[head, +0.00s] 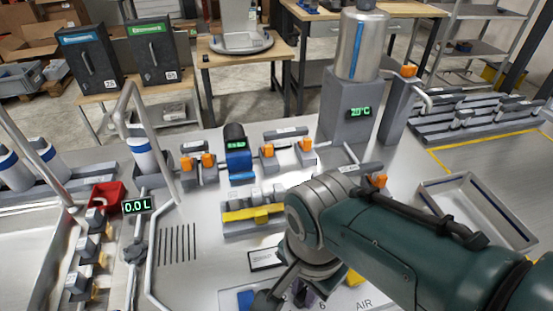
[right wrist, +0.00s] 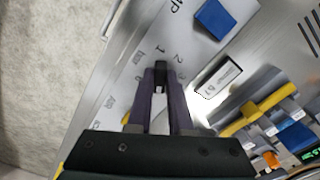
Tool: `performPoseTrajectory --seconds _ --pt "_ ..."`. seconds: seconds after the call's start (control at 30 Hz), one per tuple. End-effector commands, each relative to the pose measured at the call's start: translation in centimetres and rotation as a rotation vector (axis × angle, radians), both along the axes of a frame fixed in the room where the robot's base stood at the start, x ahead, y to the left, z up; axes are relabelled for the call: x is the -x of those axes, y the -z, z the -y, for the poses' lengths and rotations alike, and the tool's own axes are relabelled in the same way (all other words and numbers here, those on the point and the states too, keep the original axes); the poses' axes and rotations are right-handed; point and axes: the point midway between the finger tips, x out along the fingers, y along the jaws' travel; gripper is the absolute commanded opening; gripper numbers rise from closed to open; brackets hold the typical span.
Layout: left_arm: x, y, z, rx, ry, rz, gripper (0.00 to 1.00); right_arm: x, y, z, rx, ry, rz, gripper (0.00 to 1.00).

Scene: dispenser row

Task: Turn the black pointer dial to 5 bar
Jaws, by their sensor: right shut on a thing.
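The black pointer dial (right wrist: 161,67) sits on a light panel with printed numbers around it, and the figures 1 and 2 show beside it in the right wrist view. My right gripper (right wrist: 160,82) is shut on the dial, one finger on each side. In the head view my right gripper (head: 284,293) is low in the middle, over the panel (head: 374,299) marked AIR. A figure 6 shows next to it. The dial itself is mostly hidden there, and I cannot tell which figure its pointer faces. My left gripper is not in view.
A blue block (right wrist: 213,19) and a framed label (right wrist: 217,77) lie near the dial. A yellow-handled part (head: 255,214) is behind the gripper. A steel cylinder (head: 362,45) on a grey stand shows 20°C. An empty tray (head: 478,210) is at right.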

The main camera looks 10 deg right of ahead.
Motion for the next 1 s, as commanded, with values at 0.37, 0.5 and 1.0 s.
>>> performPoseTrajectory --seconds 0.37,0.5,1.0 --pt "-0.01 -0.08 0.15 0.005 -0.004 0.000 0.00 -0.12 -0.06 0.03 0.001 0.216 0.002 0.00" --pt "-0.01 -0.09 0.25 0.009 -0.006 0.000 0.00 -0.13 -0.06 0.04 0.001 0.253 0.002 0.00" --pt "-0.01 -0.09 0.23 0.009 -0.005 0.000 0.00 -0.13 -0.07 0.07 0.002 0.274 0.002 0.00"
